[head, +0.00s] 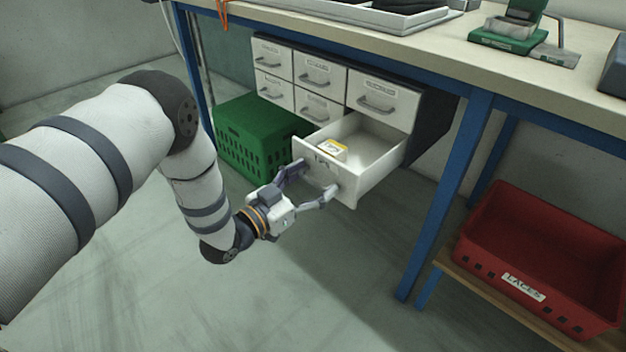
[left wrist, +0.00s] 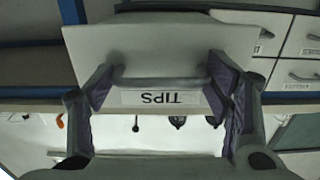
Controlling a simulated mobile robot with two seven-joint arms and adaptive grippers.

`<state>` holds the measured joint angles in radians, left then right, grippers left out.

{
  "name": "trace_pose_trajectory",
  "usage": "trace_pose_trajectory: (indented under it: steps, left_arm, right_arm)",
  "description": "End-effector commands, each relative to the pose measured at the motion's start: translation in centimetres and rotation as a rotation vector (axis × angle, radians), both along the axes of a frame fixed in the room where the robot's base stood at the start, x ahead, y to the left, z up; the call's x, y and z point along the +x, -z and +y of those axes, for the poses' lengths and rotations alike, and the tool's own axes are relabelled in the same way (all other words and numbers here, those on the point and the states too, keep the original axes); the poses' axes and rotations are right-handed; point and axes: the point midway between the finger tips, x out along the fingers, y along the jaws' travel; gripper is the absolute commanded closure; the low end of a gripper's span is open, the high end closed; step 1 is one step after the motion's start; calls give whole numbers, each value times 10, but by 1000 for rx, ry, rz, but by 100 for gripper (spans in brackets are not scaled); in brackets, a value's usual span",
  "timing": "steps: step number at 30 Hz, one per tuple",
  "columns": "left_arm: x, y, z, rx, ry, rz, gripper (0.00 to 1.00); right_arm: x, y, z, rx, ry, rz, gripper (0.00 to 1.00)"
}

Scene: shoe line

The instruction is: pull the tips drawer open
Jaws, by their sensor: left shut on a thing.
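The tips drawer (head: 375,172) is the white lower-right drawer of the cabinet under the bench. It stands well out from the cabinet, its inside visible from above. My left gripper (head: 318,177) is at the drawer front, shut on the handle. In the left wrist view the grey handle (left wrist: 160,83) spans between the two fingers, beside the label "TIPS" (left wrist: 160,98), which appears upside down. The head view shows the handle only partly, behind the fingers. My right gripper is in neither view.
Several closed drawers (head: 319,72) fill the cabinet above and beside. A green crate (head: 262,150) stands left of the open drawer. A blue bench leg (head: 448,190) and a red laces bin (head: 545,255) stand right. The floor (head: 300,290) in front is clear.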

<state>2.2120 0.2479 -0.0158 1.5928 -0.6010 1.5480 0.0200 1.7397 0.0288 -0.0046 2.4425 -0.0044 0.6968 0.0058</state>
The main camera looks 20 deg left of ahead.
Motion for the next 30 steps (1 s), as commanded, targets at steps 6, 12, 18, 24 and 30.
trace_pose_trajectory:
  steps: [6, 12, 18, 24, 30]
  left_arm:
    - [3, -4, 7, 9, -16, -15, 18]
    - [-18, -2, 13, 7, -13, -6, 18]
    - [-72, 0, 29, 6, -7, 0, 18]
    - [-106, 0, 40, 8, -2, -1, 18]
    - [-113, -1, 41, 6, 0, -2, 18]
  right_arm:
    - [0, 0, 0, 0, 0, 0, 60]
    - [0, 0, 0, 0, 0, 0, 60]
    - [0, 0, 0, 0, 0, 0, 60]
    - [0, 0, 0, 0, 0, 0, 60]
    - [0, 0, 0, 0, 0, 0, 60]
